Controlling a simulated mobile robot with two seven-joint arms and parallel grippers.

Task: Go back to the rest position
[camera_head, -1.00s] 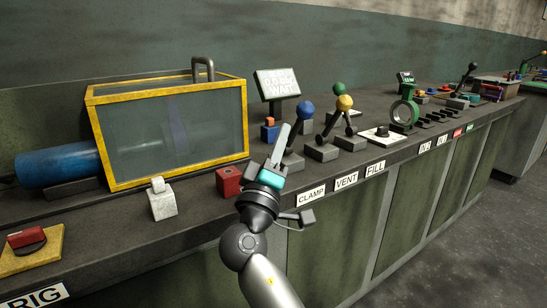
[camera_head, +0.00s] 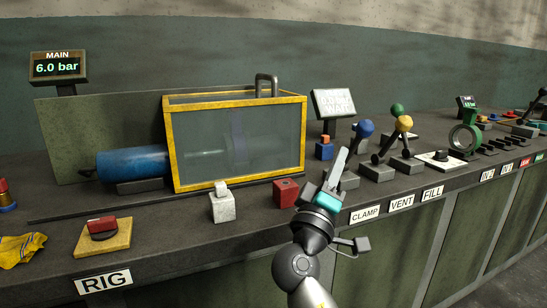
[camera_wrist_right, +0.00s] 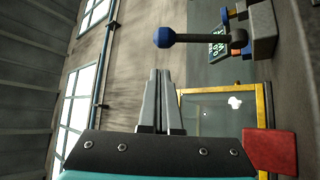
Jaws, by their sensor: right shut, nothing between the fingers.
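My right gripper (camera_head: 338,168) points up in front of the bench, just left of the CLAMP label (camera_head: 365,214). Its fingers are together and empty, which the right wrist view also shows (camera_wrist_right: 160,100). In the head view it overlaps the foot of the blue-knobbed lever (camera_head: 364,129); I see no clear contact. The blue knob also shows in the right wrist view (camera_wrist_right: 164,37), beyond the fingertips. My left gripper is in neither view.
Levers with yellow (camera_head: 404,123) and green (camera_head: 397,109) knobs stand to the right. A display (camera_head: 56,68) reads 6.0 bar.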

